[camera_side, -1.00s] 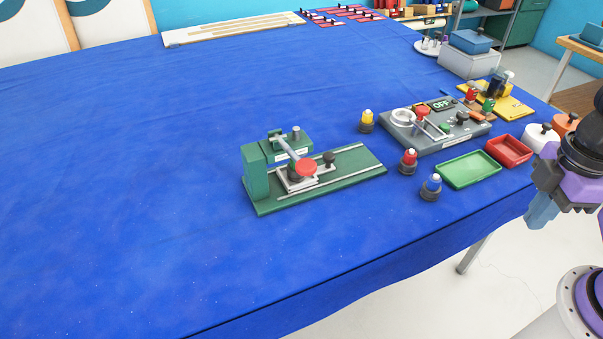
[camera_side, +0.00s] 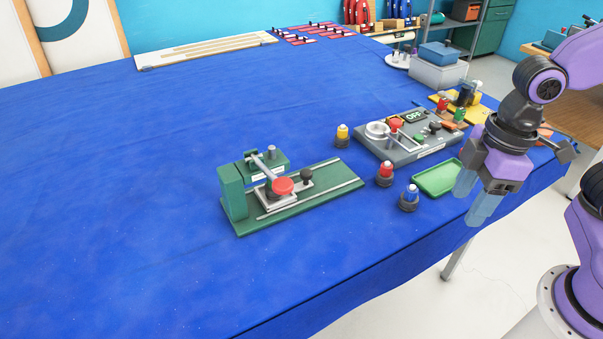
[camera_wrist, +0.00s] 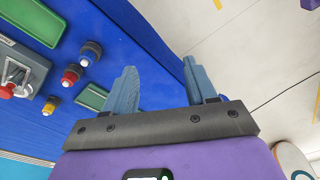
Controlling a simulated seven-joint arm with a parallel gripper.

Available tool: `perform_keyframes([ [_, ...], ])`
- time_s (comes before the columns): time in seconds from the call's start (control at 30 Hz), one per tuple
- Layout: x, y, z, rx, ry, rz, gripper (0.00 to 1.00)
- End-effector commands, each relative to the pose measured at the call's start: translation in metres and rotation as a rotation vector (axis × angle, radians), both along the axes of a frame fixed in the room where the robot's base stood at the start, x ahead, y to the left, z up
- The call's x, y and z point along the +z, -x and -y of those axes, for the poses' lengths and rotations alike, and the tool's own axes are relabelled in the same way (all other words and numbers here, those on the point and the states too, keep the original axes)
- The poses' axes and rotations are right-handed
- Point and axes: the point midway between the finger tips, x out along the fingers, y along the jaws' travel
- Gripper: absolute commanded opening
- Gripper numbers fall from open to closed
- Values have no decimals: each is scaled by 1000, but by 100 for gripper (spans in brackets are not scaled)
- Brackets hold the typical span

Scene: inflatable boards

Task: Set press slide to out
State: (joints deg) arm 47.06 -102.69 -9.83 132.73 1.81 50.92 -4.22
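The green press (camera_side: 236,195) stands on the blue table, left of the other devices in the side view. Its slide (camera_side: 264,200) is a metal plate with a black knob (camera_side: 306,176), sitting on the rails near the press head. A lever with a red knob (camera_side: 283,187) crosses over the slide and hides part of it. My gripper (camera_side: 476,206) is at the table's front right edge, well right of the press, fingers pointing down. In the wrist view its two blue fingers (camera_wrist: 165,85) are apart with nothing between them.
A yellow-topped (camera_side: 342,136), a red-topped (camera_side: 384,174) and a blue-topped part (camera_side: 409,198) stand between press and gripper. A green tray (camera_side: 437,178) is beside my gripper. A grey panel (camera_side: 400,150) marked OFF is behind. The table left of the press is clear.

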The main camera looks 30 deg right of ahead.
Motion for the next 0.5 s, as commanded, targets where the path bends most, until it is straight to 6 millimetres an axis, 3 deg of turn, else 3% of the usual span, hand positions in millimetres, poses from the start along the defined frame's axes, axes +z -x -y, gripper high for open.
perform_keyframes([
  [0.1,12,-54,-30,-60,-55,27,56],
  [0.23,22,-114,-53,-117,-110,66,56],
  [0.4,32,-192,-67,-185,-168,125,56],
  [0.5,36,-227,-68,-215,-191,156,56],
])
